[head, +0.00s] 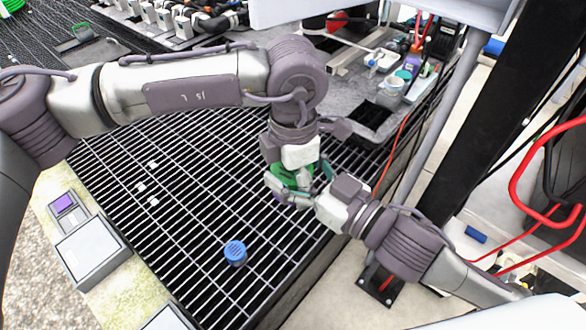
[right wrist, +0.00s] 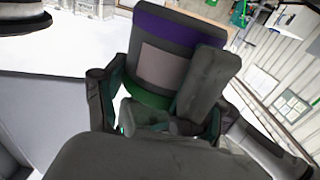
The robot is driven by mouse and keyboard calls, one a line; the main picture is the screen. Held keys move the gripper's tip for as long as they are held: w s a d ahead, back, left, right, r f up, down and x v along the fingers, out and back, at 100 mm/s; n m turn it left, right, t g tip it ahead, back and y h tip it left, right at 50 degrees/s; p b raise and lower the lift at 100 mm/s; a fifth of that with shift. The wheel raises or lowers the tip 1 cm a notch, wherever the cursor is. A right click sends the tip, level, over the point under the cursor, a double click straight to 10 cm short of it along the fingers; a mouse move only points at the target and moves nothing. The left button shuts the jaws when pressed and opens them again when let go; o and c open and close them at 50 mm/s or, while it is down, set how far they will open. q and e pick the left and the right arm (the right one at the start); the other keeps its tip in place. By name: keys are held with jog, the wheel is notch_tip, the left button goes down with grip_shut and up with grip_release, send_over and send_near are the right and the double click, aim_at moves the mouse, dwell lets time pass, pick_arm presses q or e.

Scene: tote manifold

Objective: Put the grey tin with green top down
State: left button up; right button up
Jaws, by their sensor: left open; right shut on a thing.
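The grey tin with a green top shows in the right wrist view (right wrist: 163,62) as a grey body with a pale label, a purple band at the far end and a green band near the palm. My right gripper (right wrist: 150,108) is shut on it, one finger on each side. In the head view the green part of the tin (head: 293,177) shows above the grating, mostly hidden by both grippers. My right gripper reaches it from the lower right. My left gripper (head: 286,190) is open and hangs close at the tin; whether it touches cannot be told.
A dark grating (head: 190,215) lies below, with a blue-capped thing (head: 235,252) and several small white pieces on it. A grey box (head: 92,257) stands at the left edge. Bottles and a cup (head: 391,92) stand at the upper right. Much of the grating is bare.

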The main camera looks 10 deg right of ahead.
pick_arm(q)
jog(key=c, duration=0.7)
jog(key=shift+c, duration=0.8)
pick_arm(e)
jog(key=o, duration=1.3)
jog(key=shift+f, duration=0.1)
